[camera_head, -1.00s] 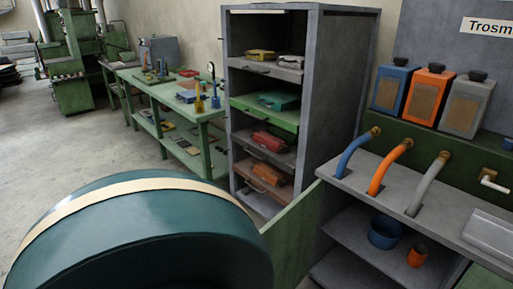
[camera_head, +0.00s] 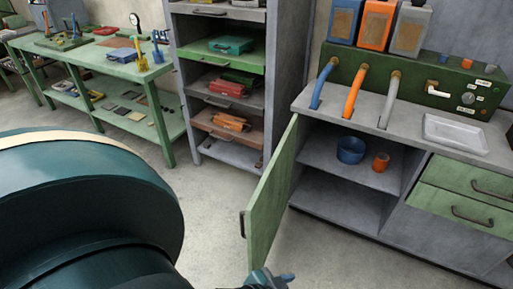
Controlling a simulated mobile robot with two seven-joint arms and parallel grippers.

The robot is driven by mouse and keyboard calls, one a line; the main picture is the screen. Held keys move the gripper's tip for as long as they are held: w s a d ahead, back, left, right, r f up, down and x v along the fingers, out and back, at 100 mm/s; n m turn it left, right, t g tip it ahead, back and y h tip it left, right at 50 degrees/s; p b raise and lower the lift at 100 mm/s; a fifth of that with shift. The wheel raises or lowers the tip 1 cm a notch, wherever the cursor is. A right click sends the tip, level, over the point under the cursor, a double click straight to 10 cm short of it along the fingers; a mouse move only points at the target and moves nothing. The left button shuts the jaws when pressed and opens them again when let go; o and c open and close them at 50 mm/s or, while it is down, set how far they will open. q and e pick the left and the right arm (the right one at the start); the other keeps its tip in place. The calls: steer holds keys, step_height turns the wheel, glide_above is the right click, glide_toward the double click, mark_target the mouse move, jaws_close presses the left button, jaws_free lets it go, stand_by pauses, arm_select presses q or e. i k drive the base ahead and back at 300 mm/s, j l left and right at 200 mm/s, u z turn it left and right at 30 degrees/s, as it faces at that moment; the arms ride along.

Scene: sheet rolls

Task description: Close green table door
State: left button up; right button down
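The green table door (camera_head: 272,192) stands open, swung out from the left side of the grey workbench (camera_head: 300,103). Its dark handle (camera_head: 243,224) is on the outer face near the free edge. A large dark teal link of my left arm (camera_head: 100,190) fills the lower left. A small teal part with a bluish tip (camera_head: 268,279), seemingly my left gripper, shows at the bottom edge just below the door's lower corner. It is cut off by the frame, so its fingers and any contact with the door are unclear. My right gripper is not in view.
Inside the open cabinet, a blue pot (camera_head: 350,150) and an orange cup (camera_head: 381,162) stand on the shelf (camera_head: 325,155). Green drawers (camera_head: 465,190) are at the right. A grey rack (camera_head: 178,80) and a green table (camera_head: 95,62) stand behind. Floor between door and rack is clear.

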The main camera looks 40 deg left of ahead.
mark_target(264, 213)
steer(key=k+j, duration=0.1)
steer(key=j, duration=0.25)
steer(key=k+j, duration=0.1)
steer(key=j, duration=0.25)
steer(key=k+j, duration=0.1)
steer(key=j, duration=1.05)
steer(key=k+j, duration=0.15)
steer(key=j, duration=0.65)
steer(key=j+z, duration=0.2)
steer(key=j, duration=0.4)
steer(key=i, duration=0.05)
